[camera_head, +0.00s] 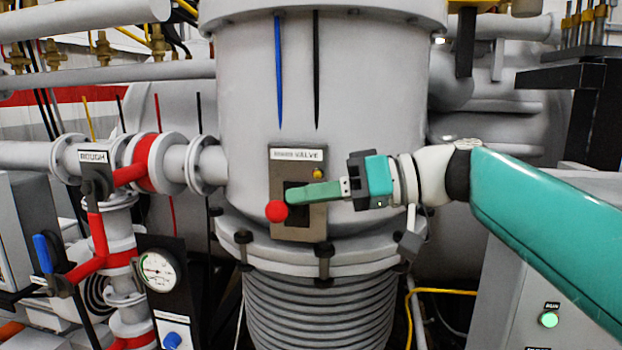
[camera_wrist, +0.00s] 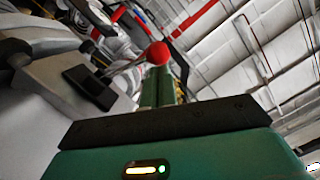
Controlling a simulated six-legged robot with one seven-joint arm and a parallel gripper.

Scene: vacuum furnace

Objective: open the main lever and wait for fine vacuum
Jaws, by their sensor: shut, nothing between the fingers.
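The main lever's red ball knob (camera_head: 276,211) stands out low at the front of a grey valve plate (camera_head: 310,222) on the big grey vessel. In the wrist view the knob (camera_wrist: 157,53) shows at the tips of my fingers, on a thin metal rod (camera_wrist: 125,66) from a dark slot (camera_wrist: 91,87). I cannot tell whether the fingers touch the knob.
A round dial gauge (camera_head: 157,270) is at lower left, its reading too small to tell. Red-banded piping with a "ROUGH" label (camera_head: 93,157) and a blue-handled lever (camera_head: 44,253) stand left. A cabinet with a lit green button (camera_head: 548,319) is at lower right.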

